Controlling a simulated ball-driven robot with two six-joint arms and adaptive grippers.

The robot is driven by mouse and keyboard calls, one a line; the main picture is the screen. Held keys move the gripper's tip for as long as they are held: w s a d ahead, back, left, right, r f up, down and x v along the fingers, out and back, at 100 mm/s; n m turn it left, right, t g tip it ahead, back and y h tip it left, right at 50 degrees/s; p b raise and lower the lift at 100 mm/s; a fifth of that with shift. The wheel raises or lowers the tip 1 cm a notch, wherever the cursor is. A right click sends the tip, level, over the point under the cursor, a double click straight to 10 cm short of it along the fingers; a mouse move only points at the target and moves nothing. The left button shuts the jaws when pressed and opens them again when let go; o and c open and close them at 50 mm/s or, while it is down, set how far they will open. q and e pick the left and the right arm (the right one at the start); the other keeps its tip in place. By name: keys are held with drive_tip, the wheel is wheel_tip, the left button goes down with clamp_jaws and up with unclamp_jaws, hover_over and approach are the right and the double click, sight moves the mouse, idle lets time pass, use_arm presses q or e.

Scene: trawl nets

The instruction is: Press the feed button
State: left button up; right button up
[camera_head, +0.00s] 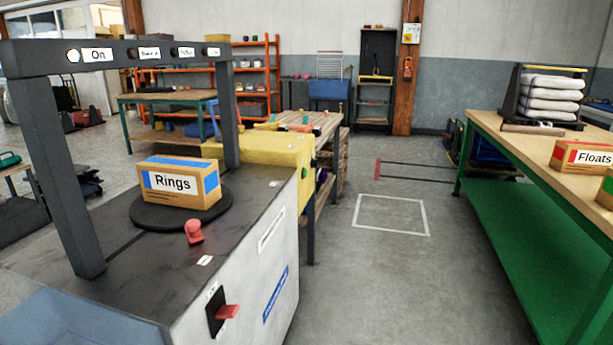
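A grey machine (254,270) stands at the left front. A red mushroom-shaped button (194,232) rises from its dark top, with a small white label (205,260) too small to read. A red switch handle (228,312) sticks out of a black plate on its front face. No button here is readably marked feed. A cardboard box labelled "Rings" (175,181) sits on a round black plate (150,216) under a dark overhead frame (130,50). The lamp beside the "On" label (97,55) is white; the other lamps on the frame look dark. Neither gripper shows.
A yellow unit (262,150) adjoins the machine's far end, with a wooden bench (315,122) behind it. A green workbench (530,220) at the right carries a "Floats" box (585,157) and stacked sacks (550,95). The floor between, with a white outlined square (392,214), is clear.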

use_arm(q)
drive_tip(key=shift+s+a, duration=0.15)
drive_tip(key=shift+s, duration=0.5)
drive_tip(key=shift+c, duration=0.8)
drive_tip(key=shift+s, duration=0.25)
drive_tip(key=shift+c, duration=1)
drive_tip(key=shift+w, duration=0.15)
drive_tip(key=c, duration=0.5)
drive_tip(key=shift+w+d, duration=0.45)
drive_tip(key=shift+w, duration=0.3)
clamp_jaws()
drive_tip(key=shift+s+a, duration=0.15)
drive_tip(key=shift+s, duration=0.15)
